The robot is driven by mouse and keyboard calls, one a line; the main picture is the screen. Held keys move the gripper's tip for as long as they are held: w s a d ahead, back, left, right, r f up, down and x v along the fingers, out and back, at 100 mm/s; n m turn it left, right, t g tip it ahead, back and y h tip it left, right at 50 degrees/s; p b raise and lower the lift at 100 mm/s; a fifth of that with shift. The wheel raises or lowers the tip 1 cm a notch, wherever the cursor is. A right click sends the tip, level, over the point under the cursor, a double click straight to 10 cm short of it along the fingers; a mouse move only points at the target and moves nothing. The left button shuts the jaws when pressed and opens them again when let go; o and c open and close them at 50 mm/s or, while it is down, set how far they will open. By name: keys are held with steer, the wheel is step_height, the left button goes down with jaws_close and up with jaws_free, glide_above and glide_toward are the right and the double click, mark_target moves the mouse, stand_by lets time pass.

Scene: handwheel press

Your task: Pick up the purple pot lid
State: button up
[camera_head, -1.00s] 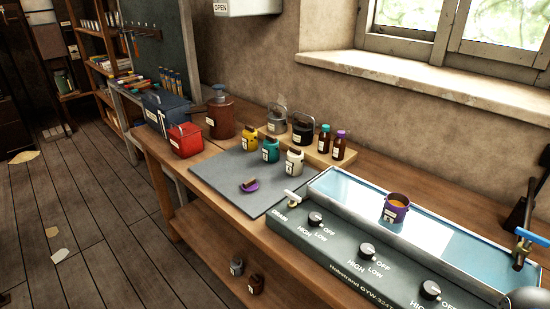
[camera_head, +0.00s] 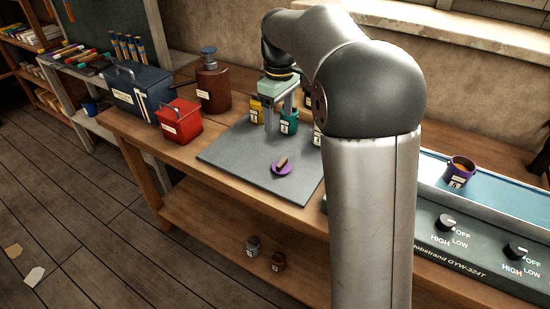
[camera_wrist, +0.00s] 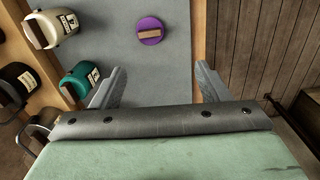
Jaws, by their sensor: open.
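The purple pot lid (camera_head: 282,169) lies flat on the grey mat (camera_head: 232,160), with a brown block-shaped handle on top. In the wrist view the lid (camera_wrist: 150,31) is ahead of the fingers, near the top middle. My gripper (camera_head: 282,112) is open and empty above the back part of the mat, by the yellow and teal pots, behind the lid in the head view. Its two spread fingers also show in the wrist view (camera_wrist: 160,86). The purple pot (camera_head: 460,171), with orange contents, stands in the long bath at the right.
The yellow pot (camera_head: 256,110), teal pot (camera_head: 289,121) and a cream pot (camera_wrist: 52,29) stand close to my gripper. A red box (camera_head: 180,121), blue toolbox (camera_head: 139,92) and brown jug (camera_head: 213,83) stand left. The mat around the lid is clear.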

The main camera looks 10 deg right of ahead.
steer(key=w, duration=0.1)
glide_above(281, 162)
steer(key=a, duration=0.1)
steer(key=shift+n, duration=0.3)
step_height(281, 162, down, 12)
steer(key=shift+r, duration=0.1)
steer(key=shift+d+f+p, duration=0.2)
steer(key=shift+f, duration=0.7)
steer(key=shift+d+f+p, duration=0.15)
steer(key=shift+f+p, duration=0.05)
steer(key=shift+f, duration=0.7)
steer(key=shift+d+f+p, duration=0.2)
steer(key=shift+f, duration=0.7)
steer(key=c, duration=1.1)
